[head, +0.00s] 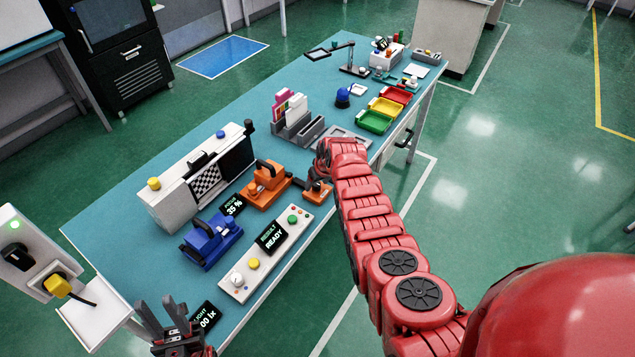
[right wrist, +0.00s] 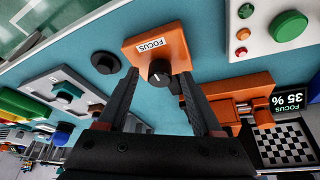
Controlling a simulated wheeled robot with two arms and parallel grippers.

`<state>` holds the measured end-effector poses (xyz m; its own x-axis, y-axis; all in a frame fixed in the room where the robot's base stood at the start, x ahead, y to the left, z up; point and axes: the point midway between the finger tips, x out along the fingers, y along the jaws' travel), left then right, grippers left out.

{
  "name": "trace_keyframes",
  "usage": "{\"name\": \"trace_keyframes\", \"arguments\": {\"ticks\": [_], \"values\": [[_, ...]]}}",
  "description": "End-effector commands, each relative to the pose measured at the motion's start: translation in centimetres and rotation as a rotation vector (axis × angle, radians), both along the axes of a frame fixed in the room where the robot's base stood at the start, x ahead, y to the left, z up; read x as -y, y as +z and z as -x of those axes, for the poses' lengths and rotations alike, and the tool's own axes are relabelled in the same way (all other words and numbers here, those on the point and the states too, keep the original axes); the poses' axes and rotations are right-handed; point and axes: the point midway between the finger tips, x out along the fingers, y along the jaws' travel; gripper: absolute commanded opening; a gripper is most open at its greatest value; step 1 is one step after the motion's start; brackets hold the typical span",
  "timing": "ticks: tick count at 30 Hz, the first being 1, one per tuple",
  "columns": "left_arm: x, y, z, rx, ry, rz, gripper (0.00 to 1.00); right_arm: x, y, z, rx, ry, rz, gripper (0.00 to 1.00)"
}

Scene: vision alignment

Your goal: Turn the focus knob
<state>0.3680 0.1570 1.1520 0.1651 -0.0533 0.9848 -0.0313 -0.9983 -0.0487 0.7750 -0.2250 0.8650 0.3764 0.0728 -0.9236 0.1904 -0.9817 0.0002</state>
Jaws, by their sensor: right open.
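The focus knob (right wrist: 160,72) is a dark round knob on a small orange box (right wrist: 178,50) with a white FOCUS label, seen in the right wrist view. In the head view the orange box (head: 319,196) sits near the table's front edge, partly covered by my right arm. My right gripper (right wrist: 159,74) is open, with one finger on each side of the knob; I cannot tell whether they touch it. A display (head: 233,206) reads 35 %. My left gripper (head: 155,303) is open and empty at the bottom left, near the table's front edge.
A control panel (head: 240,283) with a READY display and coloured buttons lies along the front edge. An orange fixture (head: 266,187), a blue fixture (head: 210,240) and a white checkerboard unit (head: 165,205) stand nearby. Coloured bins (head: 375,122) are farther back.

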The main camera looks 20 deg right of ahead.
Motion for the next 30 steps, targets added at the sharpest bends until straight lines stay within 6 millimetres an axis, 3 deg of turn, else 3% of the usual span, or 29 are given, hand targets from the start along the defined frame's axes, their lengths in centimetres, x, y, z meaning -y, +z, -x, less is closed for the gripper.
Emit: {"name": "trace_keyframes", "arguments": {"ticks": [4, 15, 30], "values": [[0.00, -0.01, -0.01, 0.000, 0.000, 0.000, 0.35, 0.01, 0.00, 0.01, 0.000, 0.000, 0.000, 0.65], [0.00, 0.00, 0.00, 0.000, 0.000, 0.000, 0.35, 0.01, -0.01, 0.02, -0.001, 0.000, 0.000, 0.00], [0.00, 0.37, 0.00, 0.000, 0.000, 0.000, 0.35, -0.12, 0.04, 0.06, -0.002, -0.099, 0.001, 0.00]]}}
